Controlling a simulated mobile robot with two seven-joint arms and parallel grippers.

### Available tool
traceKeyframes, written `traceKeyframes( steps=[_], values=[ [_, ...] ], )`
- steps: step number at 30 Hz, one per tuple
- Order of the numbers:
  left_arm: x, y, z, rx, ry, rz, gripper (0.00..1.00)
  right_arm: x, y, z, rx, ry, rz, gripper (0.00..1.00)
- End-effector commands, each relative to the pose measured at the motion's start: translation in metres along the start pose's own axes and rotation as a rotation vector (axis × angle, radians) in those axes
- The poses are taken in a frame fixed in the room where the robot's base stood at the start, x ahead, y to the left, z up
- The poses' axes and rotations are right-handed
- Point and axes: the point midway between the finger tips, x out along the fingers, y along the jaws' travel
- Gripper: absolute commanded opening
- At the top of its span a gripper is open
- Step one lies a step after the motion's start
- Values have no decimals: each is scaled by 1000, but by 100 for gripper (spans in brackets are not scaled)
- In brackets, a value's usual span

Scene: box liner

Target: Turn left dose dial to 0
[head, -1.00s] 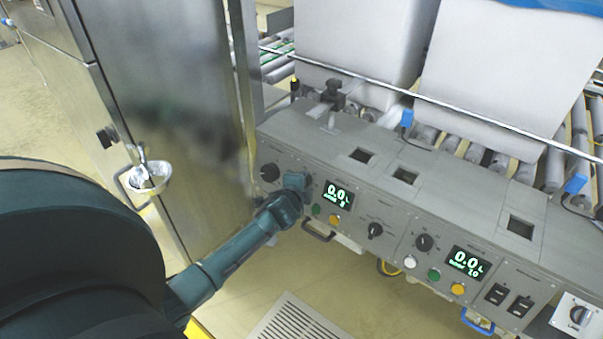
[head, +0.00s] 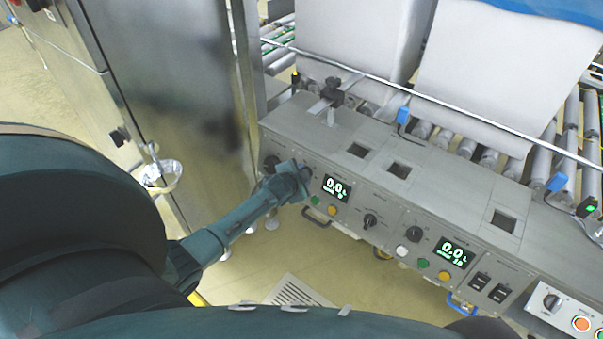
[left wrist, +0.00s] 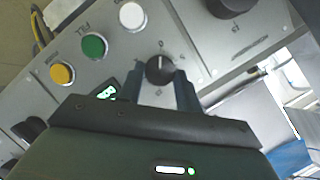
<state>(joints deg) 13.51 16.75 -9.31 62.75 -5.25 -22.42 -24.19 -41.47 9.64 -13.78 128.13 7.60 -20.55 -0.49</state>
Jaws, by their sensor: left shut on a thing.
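The left dose dial (left wrist: 159,68) is a small black knob with a pale pointer line and marks around it. In the left wrist view it sits between the two fingers of my left gripper (left wrist: 160,84), which is shut on it. In the head view my left gripper (head: 300,172) is at the panel just left of the left display (head: 336,187) and hides the dial. That display reads 0.0 in green; its small lower line is too small to read surely. My right gripper is not in view.
The grey control panel (head: 385,190) carries a black knob (head: 271,163) at far left, a selector (head: 370,220), coloured buttons and the right display (head: 454,252). A steel cabinet (head: 170,90) stands close on the left. Rollers and white liners lie behind.

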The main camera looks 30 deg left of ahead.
Motion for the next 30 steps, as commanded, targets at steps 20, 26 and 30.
traceKeyframes(
  steps=[20, 26, 30],
  values=[
    [0, 0, 1, -4, -1, 1, 56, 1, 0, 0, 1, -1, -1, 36],
    [0, 0, 0, -3, 0, 1, 56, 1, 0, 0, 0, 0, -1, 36],
    [-8, 0, 0, -3, -1, 2, 56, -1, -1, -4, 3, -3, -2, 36]
  ],
)
